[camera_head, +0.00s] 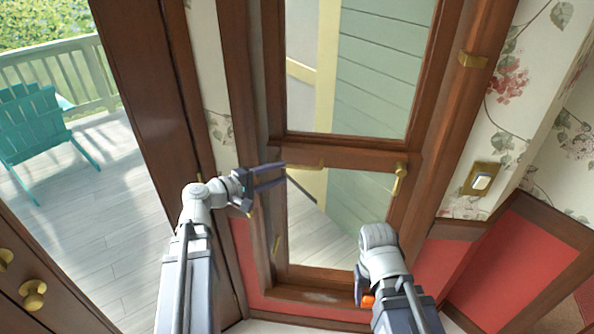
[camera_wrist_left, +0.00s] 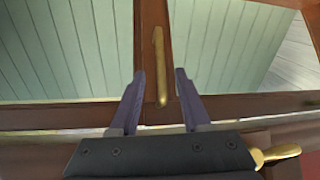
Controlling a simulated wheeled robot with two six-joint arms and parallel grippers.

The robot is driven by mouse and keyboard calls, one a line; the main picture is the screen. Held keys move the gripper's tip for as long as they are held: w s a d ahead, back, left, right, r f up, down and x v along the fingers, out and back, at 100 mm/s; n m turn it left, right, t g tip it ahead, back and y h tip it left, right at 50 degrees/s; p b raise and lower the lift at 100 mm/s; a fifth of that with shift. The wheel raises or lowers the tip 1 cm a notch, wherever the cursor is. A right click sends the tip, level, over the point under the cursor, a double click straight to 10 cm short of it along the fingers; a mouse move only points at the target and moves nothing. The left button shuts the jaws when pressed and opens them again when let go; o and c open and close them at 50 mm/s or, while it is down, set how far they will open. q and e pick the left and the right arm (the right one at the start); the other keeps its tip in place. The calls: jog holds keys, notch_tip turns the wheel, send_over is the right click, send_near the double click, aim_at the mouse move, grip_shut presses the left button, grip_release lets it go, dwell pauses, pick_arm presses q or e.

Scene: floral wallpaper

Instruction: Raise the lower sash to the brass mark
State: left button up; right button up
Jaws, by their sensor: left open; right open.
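The window's lower sash has a glass pane (camera_head: 335,205) in a brown wood frame, with a wooden rail (camera_head: 350,156) along its top. A brass bar (camera_head: 308,165) lies on that rail, and a brass fitting (camera_head: 400,178) sits at its right end. A brass mark (camera_head: 473,60) is on the right window frame, higher up. My left gripper (camera_head: 285,173) is open at the rail's left part. In the left wrist view its fingers (camera_wrist_left: 159,74) flank the brass bar (camera_wrist_left: 159,62); contact is unclear. My right gripper (camera_head: 364,290) is low by the sash's bottom right corner; its fingers are mostly hidden.
The upper pane (camera_head: 370,65) is above. A light switch (camera_head: 481,181) is on the floral wall at right. Brown door wood (camera_head: 150,70) stands at left, with brass knobs (camera_head: 33,294) below. Brass hardware (camera_head: 277,245) is left of the lower pane. Orange (camera_head: 368,300) shows beside my right gripper.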

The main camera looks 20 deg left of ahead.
aim_at(296, 168)
pick_arm(q)
jog(key=b+x, duration=0.1)
jog(key=x, duration=0.6)
jog(key=shift+w+d, duration=0.2)
jog(key=shift+d, duration=0.05)
grip_shut()
dwell(1.2)
